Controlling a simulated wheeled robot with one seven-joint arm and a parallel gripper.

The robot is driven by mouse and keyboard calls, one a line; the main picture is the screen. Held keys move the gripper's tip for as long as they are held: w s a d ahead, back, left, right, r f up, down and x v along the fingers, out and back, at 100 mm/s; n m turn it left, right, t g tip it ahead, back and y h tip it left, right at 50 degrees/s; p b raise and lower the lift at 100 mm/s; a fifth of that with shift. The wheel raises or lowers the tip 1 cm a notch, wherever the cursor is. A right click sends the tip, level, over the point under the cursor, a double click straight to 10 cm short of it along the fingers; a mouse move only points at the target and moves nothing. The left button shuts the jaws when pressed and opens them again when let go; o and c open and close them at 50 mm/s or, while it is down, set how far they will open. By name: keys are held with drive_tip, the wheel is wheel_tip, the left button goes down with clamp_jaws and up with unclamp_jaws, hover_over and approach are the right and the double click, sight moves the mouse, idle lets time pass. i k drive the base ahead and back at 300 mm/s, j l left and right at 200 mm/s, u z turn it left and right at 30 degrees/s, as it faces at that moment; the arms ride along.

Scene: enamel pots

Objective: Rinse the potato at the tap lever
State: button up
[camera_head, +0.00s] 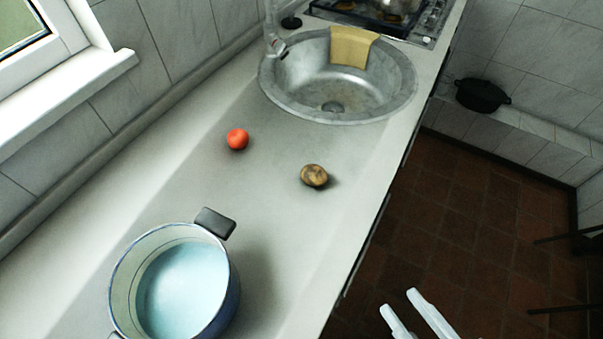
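The potato (314,176) is brown and mottled. It lies on the grey counter, in front of the round metal sink (333,107). The tap (273,32) stands at the sink's back left edge; its upper part and any lever are cut off or too small to tell. My gripper (409,300) shows at the bottom edge, over the floor and right of the counter. Its two pale fingers are apart with nothing between them. It is well away from the potato, lower right of it in the picture.
A red tomato-like object (237,139) lies left of the potato. A blue enamel pot (228,302) stands at the lower left. A yellow cloth (352,46) hangs over the sink's far rim, with a stove (385,15) beyond. A black pot (482,95) sits on a right-hand ledge.

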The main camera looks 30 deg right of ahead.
sight(276, 36)
drive_tip(key=i+l+u, duration=0.25)
drive_tip(key=l, duration=0.6)
drive_tip(key=l+u, duration=0.25)
drive_tip(key=l, duration=0.6)
drive_tip(key=i+l, duration=0.2)
drive_tip(key=l, duration=0.2)
drive_tip(key=i+l+u, duration=0.15)
drive_tip(key=l, duration=0.2)
